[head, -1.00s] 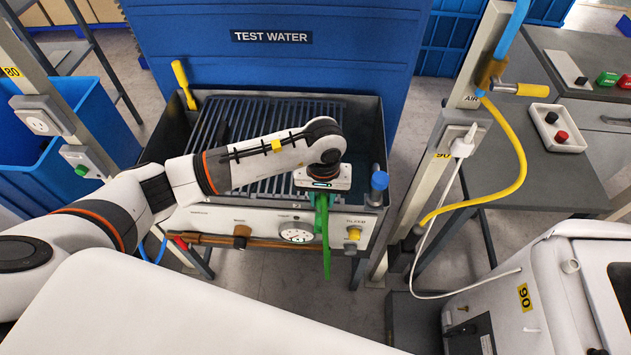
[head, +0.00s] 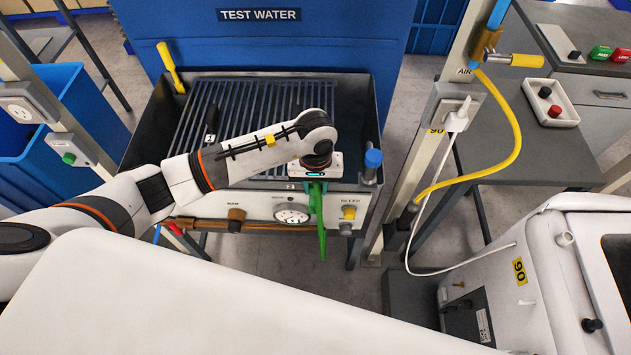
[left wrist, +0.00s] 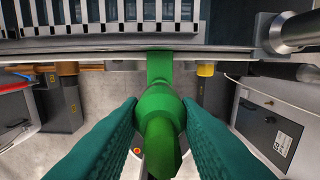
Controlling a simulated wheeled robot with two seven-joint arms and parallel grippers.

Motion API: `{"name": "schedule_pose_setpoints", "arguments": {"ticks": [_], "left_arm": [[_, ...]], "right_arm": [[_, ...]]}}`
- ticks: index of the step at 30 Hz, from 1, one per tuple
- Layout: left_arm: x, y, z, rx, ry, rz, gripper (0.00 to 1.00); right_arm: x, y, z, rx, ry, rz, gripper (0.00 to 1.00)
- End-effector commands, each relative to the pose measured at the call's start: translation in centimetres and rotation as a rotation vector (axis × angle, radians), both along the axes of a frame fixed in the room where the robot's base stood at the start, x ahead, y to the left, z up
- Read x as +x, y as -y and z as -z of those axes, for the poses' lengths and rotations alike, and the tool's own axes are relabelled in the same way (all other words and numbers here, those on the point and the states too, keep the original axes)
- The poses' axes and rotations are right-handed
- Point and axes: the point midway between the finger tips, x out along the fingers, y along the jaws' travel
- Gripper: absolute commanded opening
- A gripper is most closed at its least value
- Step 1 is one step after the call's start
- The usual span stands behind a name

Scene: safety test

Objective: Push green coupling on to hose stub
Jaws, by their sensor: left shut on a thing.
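My left gripper (head: 317,206) is shut on the green coupling (head: 321,240), in front of the tank's front panel. In the left wrist view the teal fingers press on both sides of the coupling's round body (left wrist: 160,108). A flat green neck reaches from it towards the tank edge, and a tapered end points the other way. I cannot pick out the hose stub with certainty; the gripper and coupling may hide it. My right gripper is not in view.
The tank front panel has a gauge (head: 292,213), a yellow knob (head: 349,212) and a copper pipe below. A blue-capped pipe (head: 373,159) stands at the tank's right corner. A post with a yellow hose (head: 519,140) is further right. A white machine (head: 570,235) stands at lower right.

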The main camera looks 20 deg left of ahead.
Motion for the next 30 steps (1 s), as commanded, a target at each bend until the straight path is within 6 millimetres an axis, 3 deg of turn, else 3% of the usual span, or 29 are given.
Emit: {"name": "schedule_pose_setpoints", "arguments": {"ticks": [10, 30], "left_arm": [[0.0, 0.0, 3.3, -0.001, 0.001, 0.000, 0.00], [0.0, 0.0, 3.7, 0.000, 0.001, 0.001, 0.00]], "right_arm": [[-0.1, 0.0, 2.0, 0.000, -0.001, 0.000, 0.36], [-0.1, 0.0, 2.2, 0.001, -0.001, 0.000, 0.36]]}}
